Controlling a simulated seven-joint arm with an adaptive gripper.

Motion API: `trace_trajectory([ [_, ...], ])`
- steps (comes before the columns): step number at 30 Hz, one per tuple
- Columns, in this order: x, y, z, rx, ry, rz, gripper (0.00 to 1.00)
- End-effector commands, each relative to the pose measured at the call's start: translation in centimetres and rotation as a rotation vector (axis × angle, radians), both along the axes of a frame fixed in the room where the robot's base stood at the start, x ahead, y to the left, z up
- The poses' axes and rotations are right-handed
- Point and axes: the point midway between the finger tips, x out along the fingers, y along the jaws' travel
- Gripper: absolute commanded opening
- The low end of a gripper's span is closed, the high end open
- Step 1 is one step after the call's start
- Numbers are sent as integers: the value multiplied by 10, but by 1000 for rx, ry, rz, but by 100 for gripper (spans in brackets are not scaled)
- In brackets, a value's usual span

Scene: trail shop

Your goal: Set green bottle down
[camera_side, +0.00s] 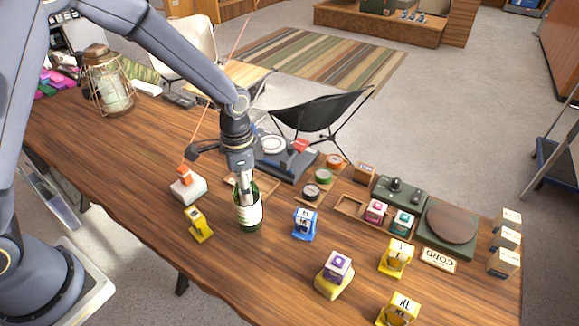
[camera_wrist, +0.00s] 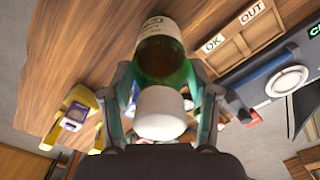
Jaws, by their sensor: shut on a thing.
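The green bottle (camera_side: 248,212) has a white label and stands upright under my gripper (camera_side: 245,188) in the side view, near the middle of the wooden table. My gripper points down and is shut on its upper part. In the wrist view, the bottle (camera_wrist: 163,63) lies between the two fingers, with its white cap (camera_wrist: 161,112) close to the camera. The bottle's base is at or just above the tabletop; I cannot tell whether it touches.
A yellow stand (camera_side: 199,226) and a white block with an orange top (camera_side: 188,190) are left of the bottle. A blue stand (camera_side: 304,225) is to its right. A wooden tray labelled OK and OUT (camera_wrist: 238,42) lies nearby. The table front below the bottle is clear.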

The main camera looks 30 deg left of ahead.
Motion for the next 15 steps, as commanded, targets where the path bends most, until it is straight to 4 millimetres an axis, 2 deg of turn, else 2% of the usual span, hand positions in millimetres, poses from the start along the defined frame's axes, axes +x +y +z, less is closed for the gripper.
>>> trace_trajectory([
  [3,0,0,-3,0,0,0,0],
  [4,0,0,-3,0,0,0,61],
  [11,0,0,-3,0,0,0,85],
  [15,0,0,-3,0,0,0,85],
])
